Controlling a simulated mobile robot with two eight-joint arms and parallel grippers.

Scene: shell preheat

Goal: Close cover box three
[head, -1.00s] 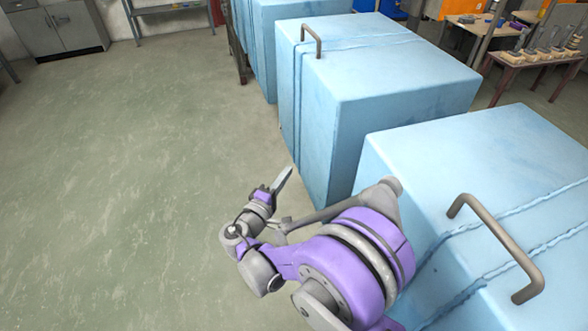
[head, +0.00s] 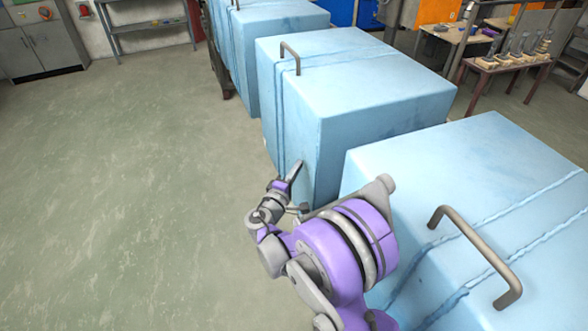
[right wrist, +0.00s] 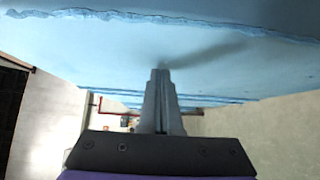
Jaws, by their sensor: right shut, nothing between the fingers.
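Several light blue boxes with grey-brown bar handles stand in a row. The nearest box (head: 480,180) is at the lower right, the middle box (head: 370,75) is beyond it, and a farther box (head: 285,30) is behind. All look closed on top; no label tells which is box three. My right gripper (head: 296,170) is shut and empty, close to the lower near side of the middle box. In the right wrist view its fingers (right wrist: 161,78) point at a blue face (right wrist: 90,50) with a ridged seam. Contact cannot be told. My left gripper is out of view.
Open green-grey floor (head: 120,180) lies left of the boxes. A grey cabinet (head: 40,45) and a metal shelf (head: 150,25) stand at the back left. A brown table (head: 500,68) with several small items is at the back right.

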